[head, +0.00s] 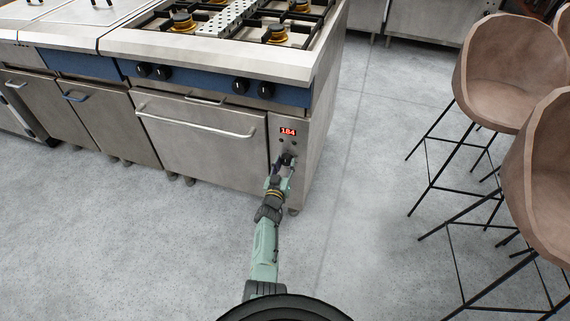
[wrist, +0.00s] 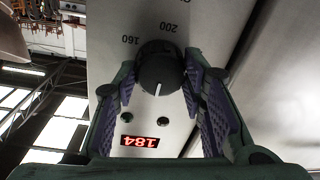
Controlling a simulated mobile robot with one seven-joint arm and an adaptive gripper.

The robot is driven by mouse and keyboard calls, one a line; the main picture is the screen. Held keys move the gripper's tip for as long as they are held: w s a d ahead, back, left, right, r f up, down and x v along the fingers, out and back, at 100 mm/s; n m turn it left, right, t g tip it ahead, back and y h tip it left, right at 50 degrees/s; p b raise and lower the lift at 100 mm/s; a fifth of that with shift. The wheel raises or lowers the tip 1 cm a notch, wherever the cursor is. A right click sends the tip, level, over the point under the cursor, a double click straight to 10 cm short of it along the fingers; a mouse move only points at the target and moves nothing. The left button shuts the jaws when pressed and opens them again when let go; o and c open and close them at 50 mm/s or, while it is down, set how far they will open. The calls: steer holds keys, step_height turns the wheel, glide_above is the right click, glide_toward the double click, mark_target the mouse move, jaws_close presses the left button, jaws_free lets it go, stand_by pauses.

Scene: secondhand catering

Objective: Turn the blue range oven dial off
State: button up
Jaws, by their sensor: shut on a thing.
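The blue range (head: 205,135) has a blue band above a steel oven door. Its oven dial is a round black knob (wrist: 158,68) with a white pointer line, low on the steel panel right of the door. In the wrist view, the pointer faces the red display, and the marks 160 and 200 show beyond the knob. The red display (head: 288,131) reads 184, also in the wrist view (wrist: 140,142). My gripper (head: 286,161) is at the dial, its purple-padded fingers (wrist: 162,75) closed on the knob's two sides. In the head view my gripper mostly hides the knob.
Several black burner knobs (head: 240,86) line the blue band. The door has a long bar handle (head: 195,122) left of my gripper. Tan stools (head: 508,70) with thin black legs stand at right. Grey floor (head: 365,185) between is clear.

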stand_by(0.4)
steer(key=o, duration=1.2)
steer(key=shift+c, duration=0.2)
steer(key=shift+s+a+f, duration=0.1)
steer(key=shift+s+a, duration=0.15)
steer(key=shift+s, duration=0.2)
steer(key=v, duration=1.1)
steer(key=shift+d, duration=0.1)
